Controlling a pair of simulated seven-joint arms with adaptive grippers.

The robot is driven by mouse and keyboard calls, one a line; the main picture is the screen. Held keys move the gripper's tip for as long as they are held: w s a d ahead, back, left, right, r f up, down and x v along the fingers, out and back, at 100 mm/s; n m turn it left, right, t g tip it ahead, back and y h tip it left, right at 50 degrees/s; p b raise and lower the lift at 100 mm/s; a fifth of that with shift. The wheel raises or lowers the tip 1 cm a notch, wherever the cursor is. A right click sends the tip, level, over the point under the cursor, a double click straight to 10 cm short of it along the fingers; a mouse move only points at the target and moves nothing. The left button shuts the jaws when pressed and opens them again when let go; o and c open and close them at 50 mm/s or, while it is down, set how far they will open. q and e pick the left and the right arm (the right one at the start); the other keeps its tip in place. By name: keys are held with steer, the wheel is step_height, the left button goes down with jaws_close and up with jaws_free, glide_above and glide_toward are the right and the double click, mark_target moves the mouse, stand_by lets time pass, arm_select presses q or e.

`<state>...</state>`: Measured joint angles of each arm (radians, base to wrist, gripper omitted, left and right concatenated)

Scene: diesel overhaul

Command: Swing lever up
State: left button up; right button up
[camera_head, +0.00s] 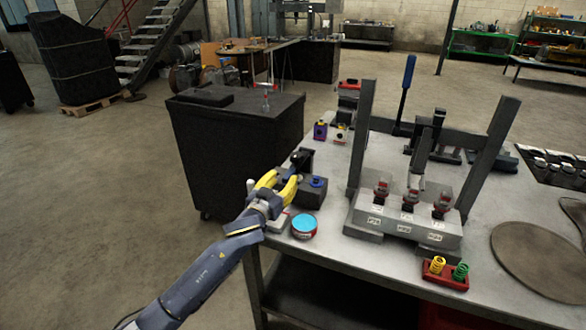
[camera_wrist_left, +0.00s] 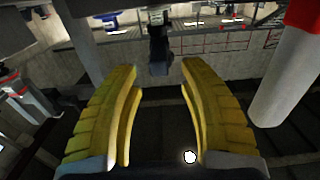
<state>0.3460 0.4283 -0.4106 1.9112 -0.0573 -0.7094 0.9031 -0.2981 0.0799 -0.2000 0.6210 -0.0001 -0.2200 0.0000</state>
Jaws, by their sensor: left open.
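My left gripper (camera_head: 283,181), with yellow fingers, is at the left end of the workbench. In the left wrist view its fingers (camera_wrist_left: 158,78) are open, with a gap between them. A short black lever-like part with a rounded head (camera_head: 300,158) stands just beyond the fingertips, over a dark block (camera_head: 312,196). A dark upright part (camera_wrist_left: 158,52) shows ahead of the gap in the wrist view; I cannot tell whether it is the same part. A separate long lever with a blue handle (camera_head: 408,72) stands upright at the back of the bench. My right gripper is not in view.
A red tin with a blue top (camera_head: 304,226) sits close beside the left gripper. A grey fixture (camera_head: 400,222) with two tall posts stands mid-bench. A red tray with springs (camera_head: 446,274) lies in front. A black cabinet (camera_head: 233,150) stands left of the bench.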

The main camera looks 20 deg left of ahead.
mark_target(292, 167)
arm_select(q)
steer(key=shift+w+d, duration=0.15)
steer(key=shift+w, duration=1.15)
steer(key=shift+w+d, duration=0.2)
steer(key=shift+w, duration=1.15)
steer(key=shift+w+d, duration=0.15)
steer(key=shift+w, duration=1.15)
steer(key=shift+c, duration=0.2)
jaws_close()
